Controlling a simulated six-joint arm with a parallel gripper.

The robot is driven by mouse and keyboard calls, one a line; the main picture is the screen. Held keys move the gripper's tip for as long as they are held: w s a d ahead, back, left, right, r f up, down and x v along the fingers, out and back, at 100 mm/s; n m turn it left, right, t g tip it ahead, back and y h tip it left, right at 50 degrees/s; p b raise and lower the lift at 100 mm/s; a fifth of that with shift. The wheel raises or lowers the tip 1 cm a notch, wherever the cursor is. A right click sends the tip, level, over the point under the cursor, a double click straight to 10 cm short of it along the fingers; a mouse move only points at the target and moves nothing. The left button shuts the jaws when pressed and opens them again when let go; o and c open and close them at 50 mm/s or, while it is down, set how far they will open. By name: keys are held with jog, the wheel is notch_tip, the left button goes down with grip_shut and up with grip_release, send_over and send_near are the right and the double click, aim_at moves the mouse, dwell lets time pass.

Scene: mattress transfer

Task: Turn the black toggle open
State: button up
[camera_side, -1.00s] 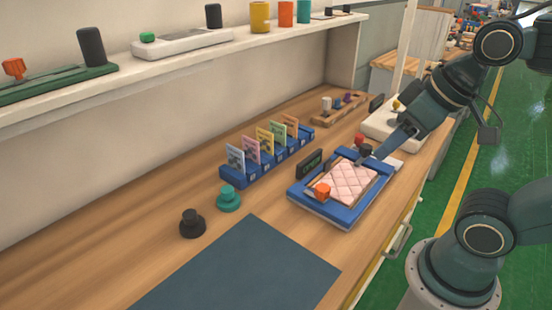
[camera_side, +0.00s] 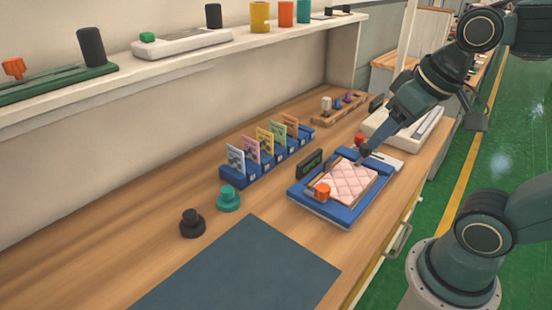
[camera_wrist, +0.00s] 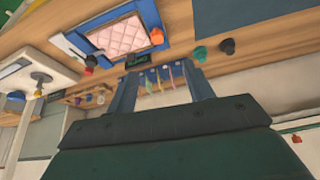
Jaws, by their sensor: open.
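The blue frame (camera_side: 337,217) holds a pink quilted mattress (camera_side: 349,184) on the bench; both also show at the top of the wrist view, the frame (camera_wrist: 150,17) around the mattress (camera_wrist: 118,37). An orange knob (camera_side: 322,191) sits at the frame's near left corner. My gripper (camera_side: 363,155) reaches down to the frame's far end. Its two fingers stand apart in the wrist view (camera_wrist: 163,76), with nothing between them.
A red knob (camera_side: 359,140) stands just behind the frame and a small dark display (camera_side: 309,163) left of it. A blue card rack (camera_side: 267,165), a teal knob (camera_side: 228,198) and a black knob (camera_side: 192,223) lie further left. The dark mat (camera_side: 240,270) is clear.

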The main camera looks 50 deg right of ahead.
jog(key=w+d+m+g, duration=0.1)
jog(key=w+d+m, duration=0.3)
jog(key=w+d, duration=0.1)
jog(key=m+g, duration=0.4)
jog(key=m, duration=0.7)
send_over(366, 146)
notch_tip(366, 146, down, 6)
jog(key=shift+s+f, duration=0.1)
jog(key=shift+f, duration=0.1)
jog(key=shift+f, duration=0.15)
notch_tip(366, 146, down, 14)
jog(key=shift+r, duration=0.25)
jog(key=c, duration=1)
